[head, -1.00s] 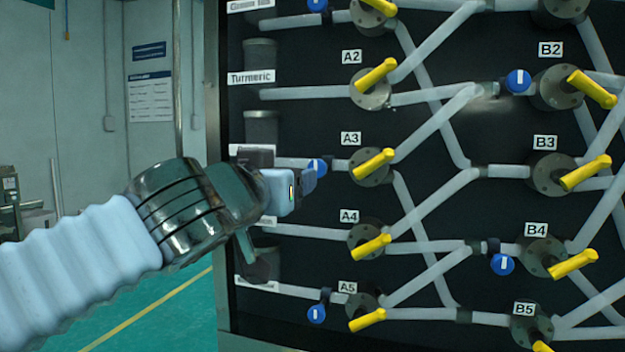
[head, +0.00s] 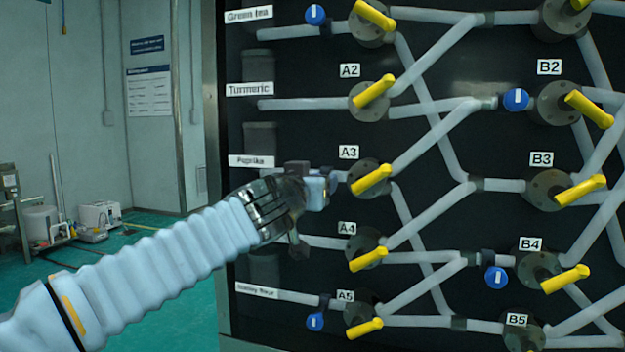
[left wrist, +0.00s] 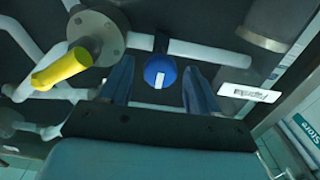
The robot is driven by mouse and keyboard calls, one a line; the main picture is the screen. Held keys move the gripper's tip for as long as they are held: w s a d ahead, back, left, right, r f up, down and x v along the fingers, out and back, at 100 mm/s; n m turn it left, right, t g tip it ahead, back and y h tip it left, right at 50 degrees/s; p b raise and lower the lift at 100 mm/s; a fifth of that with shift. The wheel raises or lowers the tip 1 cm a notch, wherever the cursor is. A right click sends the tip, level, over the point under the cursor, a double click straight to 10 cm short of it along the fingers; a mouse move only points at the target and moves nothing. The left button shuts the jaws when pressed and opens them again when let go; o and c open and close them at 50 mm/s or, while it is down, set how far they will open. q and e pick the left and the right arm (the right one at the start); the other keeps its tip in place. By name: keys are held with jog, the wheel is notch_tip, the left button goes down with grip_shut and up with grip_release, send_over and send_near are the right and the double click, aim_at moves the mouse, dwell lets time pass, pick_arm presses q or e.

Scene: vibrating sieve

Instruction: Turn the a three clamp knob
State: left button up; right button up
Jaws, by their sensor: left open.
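The blue A3 clamp knob (left wrist: 160,70) shows in the left wrist view, round with a white bar mark, on the grey pipe beside the A3 valve. My left gripper (left wrist: 159,88) is open, with one finger on each side of the knob; I cannot tell whether they touch it. In the head view my left gripper (head: 324,184) is at the A3 pipe, just left of the A3 valve (head: 370,179) with its yellow handle, and hides the knob. The A3 label (head: 348,152) is above the valve. My right gripper is not in view.
Other blue knobs sit on the Green tea pipe (head: 315,15), the A5 pipe (head: 315,321) and near B2 (head: 516,99) and B4 (head: 496,278). Yellow valve handles stick out from the black panel, including A2 (head: 374,90) and A4 (head: 368,259). Free floor lies left of the panel.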

pick_arm(q)
jog(key=c, duration=1)
jog(key=shift+f+m, duration=0.1)
jog(key=shift+m, duration=0.3)
jog(key=shift+d+f+m, duration=0.1)
jog(key=shift+d+m, duration=0.05)
jog(key=shift+m, duration=4.6)
jog(key=shift+d+f+m, duration=0.1)
jog(key=shift+m, duration=4.65)
jog(key=o, duration=1)
